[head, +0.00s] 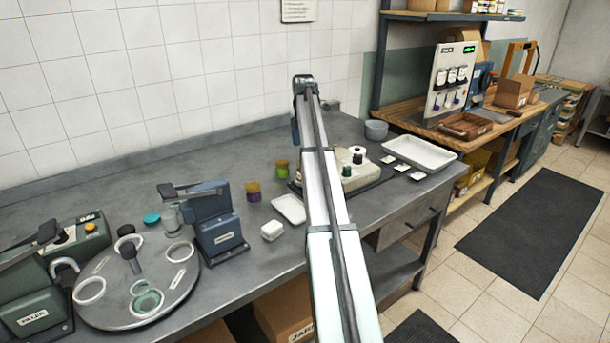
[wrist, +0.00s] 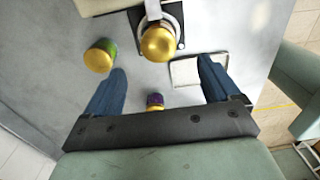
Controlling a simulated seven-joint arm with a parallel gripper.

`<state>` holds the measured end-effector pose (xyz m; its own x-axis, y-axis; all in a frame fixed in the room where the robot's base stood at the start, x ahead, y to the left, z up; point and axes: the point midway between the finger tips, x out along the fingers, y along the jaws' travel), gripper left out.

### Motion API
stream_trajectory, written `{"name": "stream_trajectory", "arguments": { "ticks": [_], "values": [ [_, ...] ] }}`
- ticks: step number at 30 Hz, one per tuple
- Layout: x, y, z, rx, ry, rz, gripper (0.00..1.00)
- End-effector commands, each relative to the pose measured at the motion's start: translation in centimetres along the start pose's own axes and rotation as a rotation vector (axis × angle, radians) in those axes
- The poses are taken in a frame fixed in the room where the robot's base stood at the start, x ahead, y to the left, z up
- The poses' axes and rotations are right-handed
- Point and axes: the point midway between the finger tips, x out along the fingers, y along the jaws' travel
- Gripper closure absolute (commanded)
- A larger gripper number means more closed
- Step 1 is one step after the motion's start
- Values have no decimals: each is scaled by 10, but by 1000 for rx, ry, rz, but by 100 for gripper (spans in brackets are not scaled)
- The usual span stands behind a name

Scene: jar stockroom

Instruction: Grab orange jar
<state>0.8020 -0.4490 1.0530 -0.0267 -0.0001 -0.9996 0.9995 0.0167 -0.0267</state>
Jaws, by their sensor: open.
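My gripper (wrist: 162,68) is open in the wrist view, with its two blue fingers apart and nothing held between them. A jar with a gold lid (wrist: 159,43) stands on a small device just beyond the fingertips; its body is hidden below the lid, so I cannot tell its color. A green jar with a gold lid (wrist: 99,55) stands left of the left finger, and it also shows in the head view (head: 282,168). A purple jar with a gold lid (wrist: 155,102) is nearer my palm, partly hidden; the head view shows it too (head: 253,191). No clearly orange jar body shows.
A white tray (wrist: 186,73) lies beside the right finger. In the head view, a blue-grey press (head: 217,225) and a round turntable (head: 110,310) stand left. A large white tray (head: 420,153) lies near the bench's right end. Bare bench lies along the wall.

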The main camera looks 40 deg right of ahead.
Motion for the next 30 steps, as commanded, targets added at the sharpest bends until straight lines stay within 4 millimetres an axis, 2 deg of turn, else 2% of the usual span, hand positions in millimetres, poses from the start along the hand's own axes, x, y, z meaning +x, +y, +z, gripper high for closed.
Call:
{"name": "stream_trajectory", "arguments": {
  "ticks": [3,7,17,25,30],
  "values": [
    [23,-1,-1,1,1,-2,11],
    [44,-1,0,1,1,-1,11],
    [64,0,-1,2,0,0,11],
    [98,1,-2,2,1,0,11],
    [107,2,-2,2,0,1,11]
  ]
}}
